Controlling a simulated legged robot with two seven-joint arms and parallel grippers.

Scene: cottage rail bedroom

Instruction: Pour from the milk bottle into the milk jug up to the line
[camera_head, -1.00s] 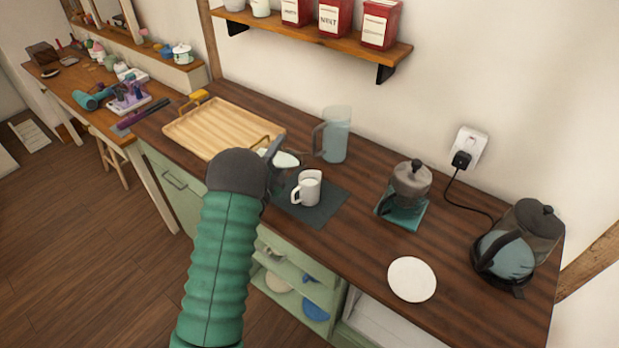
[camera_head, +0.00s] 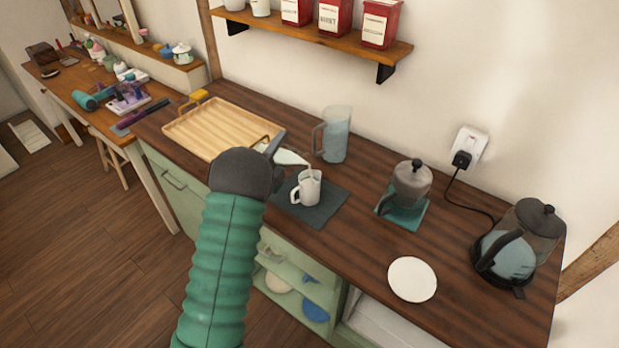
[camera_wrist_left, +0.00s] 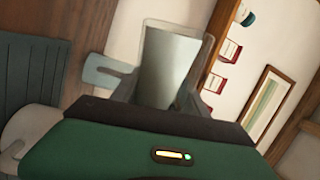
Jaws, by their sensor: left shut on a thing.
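The milk bottle (camera_head: 290,158) is clear with white milk in it. It is tipped over, its mouth to the right and above the milk jug. My left gripper (camera_head: 274,150) is shut on the bottle; my own wrist hides part of it. A thin pale stream seems to run from the bottle mouth to the jug. The fill line and the level inside the jug are too small to make out. My right gripper is not in view.
A clear pitcher (camera_head: 336,135) stands just behind the jug. A wooden tray (camera_head: 215,125) lies to the left. A moka pot (camera_head: 411,183), a white disc (camera_head: 412,279) and a kettle (camera_head: 515,245) are to the right. A shelf (camera_head: 330,45) hangs above.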

